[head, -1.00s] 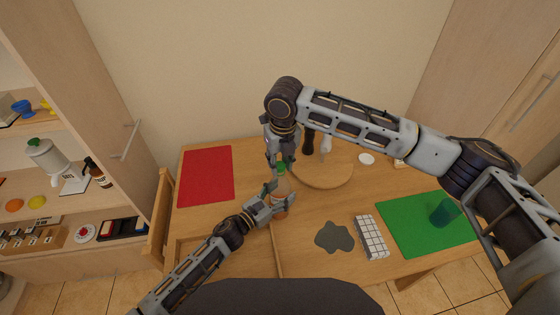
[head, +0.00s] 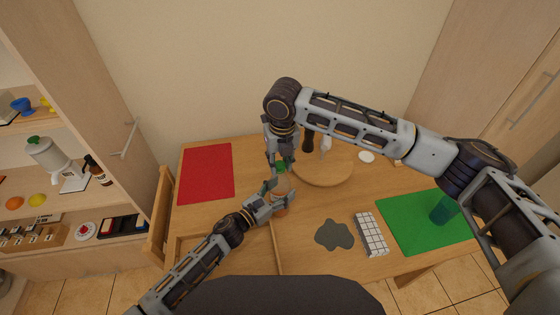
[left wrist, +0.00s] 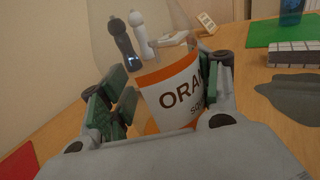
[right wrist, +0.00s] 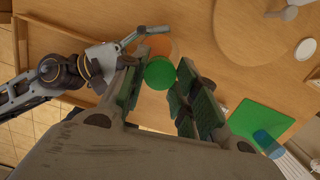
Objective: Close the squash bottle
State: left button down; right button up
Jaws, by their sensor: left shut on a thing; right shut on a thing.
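The squash bottle (head: 281,186) is clear with an orange-and-white label and stands upright near the table's middle. Its label fills the middle of the left wrist view (left wrist: 182,92). My left gripper (head: 280,193) is shut around the bottle's body, a finger on each side. The green cap (head: 281,166) is at the bottle's top, directly above its body. My right gripper (head: 281,158) comes from above and is shut on the cap. The right wrist view shows the round cap (right wrist: 159,73) between the fingertips, over the orange bottle. The cap's lower edge and the bottle's neck are hidden, so I cannot tell whether they touch.
A round wooden board (head: 323,170) with dark and white mills stands just behind, to the right. A red mat (head: 206,173) lies left. A grey patch (head: 334,234), a white gridded block (head: 371,235) and a green mat (head: 415,225) with a blue cup (head: 444,209) lie right.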

jog(key=m, duration=0.4)
jog(key=shift+a, duration=0.1)
jog(key=m+h, duration=0.1)
jog(key=m, duration=0.7)
jog(key=shift+m, duration=0.3)
jog(key=m, duration=0.4)
jog(key=shift+w+g, duration=0.1)
jog(key=shift+g, duration=0.3)
jog(key=m, duration=0.4)
jog(key=shift+m+g+h, duration=0.3)
jog(key=m, duration=0.4)
jog(key=shift+w, duration=0.1)
jog(key=m, duration=0.4)
jog(key=shift+g, duration=0.4)
jog(key=m, duration=0.4)
jog(key=shift+f, duration=0.1)
jog(key=m+y, duration=0.1)
jog(key=m, duration=0.3)
jog(key=shift+m, duration=0.3)
jog(key=m, duration=0.5)
jog(key=shift+y, duration=0.3)
jog(key=m, duration=0.5)
jog(key=shift+y, duration=0.3)
jog(key=m, duration=0.5)
jog(key=o, duration=0.7)
